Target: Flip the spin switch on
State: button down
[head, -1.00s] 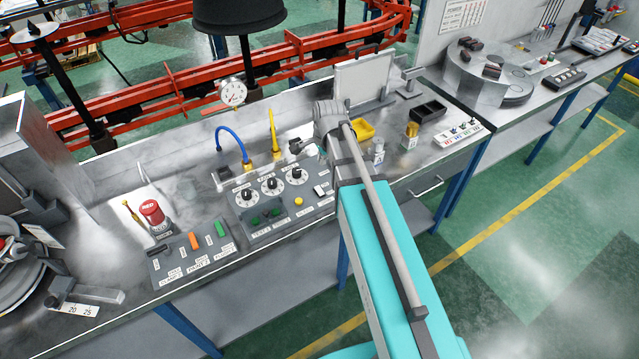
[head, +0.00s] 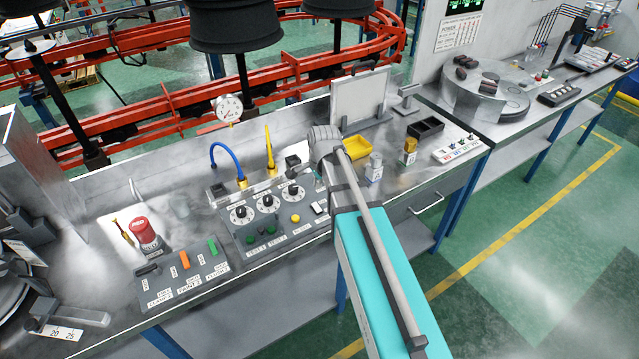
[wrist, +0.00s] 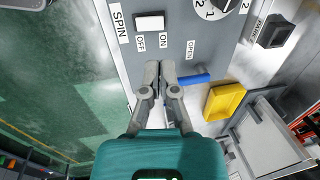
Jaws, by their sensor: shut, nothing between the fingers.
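The spin switch is a white rocker (wrist: 149,22) on a grey panel (wrist: 172,48), beside a SPIN label, with OFF and ON printed below it. In the head view the white switch (head: 320,207) sits at the right end of the dial panel (head: 283,235). My gripper (wrist: 159,66) is shut and empty in the wrist view. Its tips are just below the OFF and ON labels in the picture, apart from the rocker. Contact with the panel cannot be told. In the head view my arm hides the gripper. Which way the rocker is tipped is unclear.
A blue handle (wrist: 192,78) lies right beside my fingers, near an OPEN label. A yellow bin (wrist: 226,101) is further right. Dials (head: 265,203) and a yellow button (head: 295,218) sit left of the switch. A red stop button (head: 143,230) stands further left.

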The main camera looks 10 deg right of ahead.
aim_at(314, 204)
jog(key=shift+w+a+f+b, duration=0.1)
jog(key=shift+w+f+b, duration=0.15)
jog(key=shift+f+b, duration=1.25)
jog(key=shift+w+a+f+b, duration=0.1)
jog(key=shift+w+f+b, duration=0.2)
jog(key=shift+f+b, duration=1.15)
jog(key=shift+w+f+b, duration=0.25)
jog(key=shift+f+b, duration=1.1)
jog(key=shift+f, duration=0.3)
jog(key=shift+a, duration=0.1)
